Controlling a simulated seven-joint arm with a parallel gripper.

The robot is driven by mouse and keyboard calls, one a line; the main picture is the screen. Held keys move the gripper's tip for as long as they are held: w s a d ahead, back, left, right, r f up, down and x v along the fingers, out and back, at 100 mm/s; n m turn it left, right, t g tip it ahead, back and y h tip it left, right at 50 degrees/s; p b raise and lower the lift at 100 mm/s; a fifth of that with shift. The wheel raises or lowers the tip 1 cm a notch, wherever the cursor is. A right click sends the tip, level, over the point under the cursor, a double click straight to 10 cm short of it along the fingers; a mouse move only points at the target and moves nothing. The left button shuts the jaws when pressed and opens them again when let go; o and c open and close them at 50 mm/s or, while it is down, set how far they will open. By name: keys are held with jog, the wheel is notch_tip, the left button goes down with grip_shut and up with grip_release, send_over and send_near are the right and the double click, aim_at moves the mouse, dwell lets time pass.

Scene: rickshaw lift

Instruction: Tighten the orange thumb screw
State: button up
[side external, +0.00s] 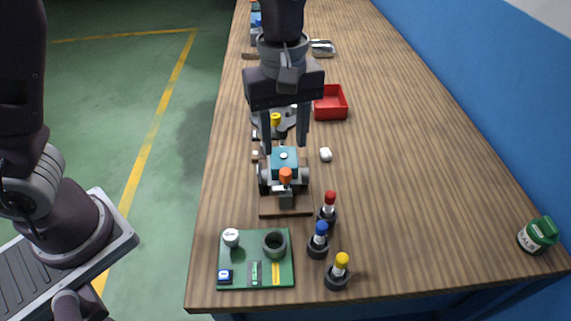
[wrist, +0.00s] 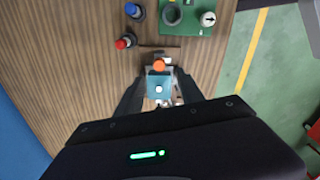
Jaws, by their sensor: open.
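The orange thumb screw (side external: 286,175) stands at the front of a small teal and grey device on a brown wooden base (side external: 285,210). The teal block (side external: 284,162) sits just behind the screw. My gripper (side external: 286,143) is open and empty, pointing down, with its fingers above and around the back of the teal block. In the wrist view the orange screw (wrist: 159,65) shows just beyond my fingertips (wrist: 158,85), with the teal block (wrist: 158,88) between the fingers. I cannot tell whether the fingers touch the block.
A green board (side external: 256,262) with small parts lies in front. Red (side external: 329,205), blue (side external: 319,240) and yellow (side external: 338,272) topped pieces stand to its right. A red tray (side external: 330,103) lies behind, and a green jar (side external: 538,235) at far right. The table's right side is mostly clear.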

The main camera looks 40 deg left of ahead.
aim_at(286, 171)
notch_tip(286, 171, down, 8)
jog(key=shift+w+d+r, duration=0.1)
jog(key=shift+r, duration=0.15)
grip_shut()
